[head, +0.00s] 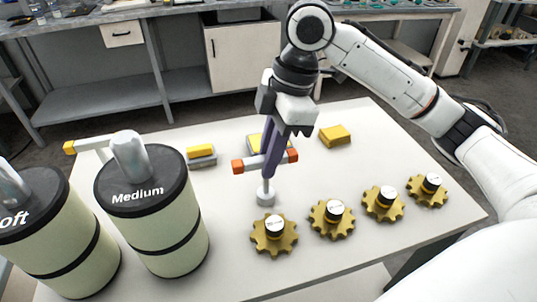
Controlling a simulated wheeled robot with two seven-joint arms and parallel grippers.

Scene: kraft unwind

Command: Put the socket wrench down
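The socket wrench (265,193) has a grey crossbar with orange ends and a short shaft with a pale socket at the bottom. My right gripper (271,160) points down from above with its dark purple fingers closed around the middle of the crossbar. The wrench hangs roughly upright over the middle of the white table (225,235), behind the leftmost golden gear (274,244). I cannot tell whether the socket touches the table top. My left gripper is not in view.
More golden gears with capped hubs (331,229) line the front right. Yellow blocks (335,135) lie at the back. The "Medium" canister (165,245) and another canister (45,245) stand left, with a yellow-ended bar (70,147) behind. Table between blocks and gears is mostly clear.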

